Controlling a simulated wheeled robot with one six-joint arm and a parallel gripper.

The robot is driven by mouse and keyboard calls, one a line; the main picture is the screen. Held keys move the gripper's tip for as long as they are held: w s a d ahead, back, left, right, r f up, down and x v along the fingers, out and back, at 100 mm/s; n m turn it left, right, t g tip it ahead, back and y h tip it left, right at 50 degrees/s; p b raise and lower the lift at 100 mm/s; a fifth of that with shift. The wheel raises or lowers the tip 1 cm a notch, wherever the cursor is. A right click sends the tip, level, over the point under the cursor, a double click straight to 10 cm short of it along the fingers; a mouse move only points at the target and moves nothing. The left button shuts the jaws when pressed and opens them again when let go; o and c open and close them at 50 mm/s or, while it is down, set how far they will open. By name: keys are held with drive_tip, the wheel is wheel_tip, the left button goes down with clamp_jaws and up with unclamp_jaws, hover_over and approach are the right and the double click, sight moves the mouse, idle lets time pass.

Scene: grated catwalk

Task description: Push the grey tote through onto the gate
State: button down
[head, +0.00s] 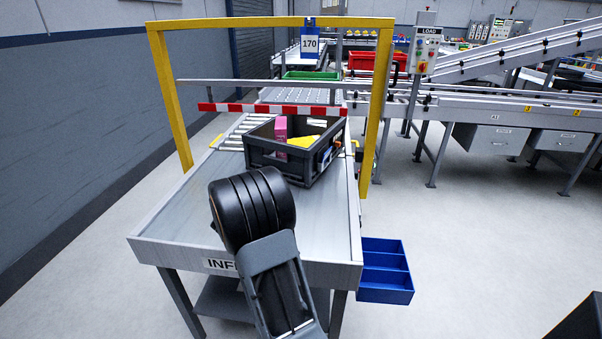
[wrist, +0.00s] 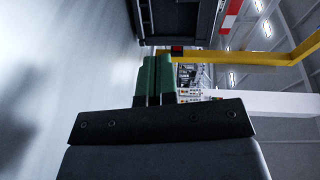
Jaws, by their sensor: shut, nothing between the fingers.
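The grey tote (head: 272,162) sits slightly turned on the far part of the metal table, where rollers begin. It holds a pink box (head: 281,128), a yellow item (head: 301,142) and other things. The yellow gate (head: 157,75) stands across the table, with a red-and-white striped bar (head: 270,108) just beyond or above the tote's far rim. In the wrist view, my gripper (wrist: 157,60) is shut and empty, its green fingers pointing at the tote's dark wall (wrist: 180,25). I cannot tell whether they touch. In the head view my arm hides the gripper.
The bare metal table top (head: 185,205) lies on the near side of the tote. A blue bin (head: 385,270) hangs at the table's right. Beyond the gate are a green tote (head: 310,75) and a red tote (head: 368,60). A conveyor (head: 490,105) runs at the right.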

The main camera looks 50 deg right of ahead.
drive_tip(key=s+d+m+g, duration=0.1)
drive_tip(key=s+d+m+g+h, duration=0.1)
drive_tip(key=s+m+g, duration=0.1)
drive_tip(key=s+d+f+m+g+h, duration=0.1)
drive_tip(key=d+g, duration=0.1)
drive_tip(key=shift+s+m, duration=0.35)
drive_tip(key=shift+m, duration=0.05)
approach(306, 172)
drive_tip(key=s+d, duration=0.3)
drive_tip(key=shift+d+f, duration=0.2)
drive_tip(key=shift+d, duration=0.15)
drive_tip(key=shift+w+d, duration=1)
drive_tip(key=shift+d, duration=0.2)
drive_tip(key=shift+w+d, duration=0.45)
drive_tip(key=shift+d, duration=0.05)
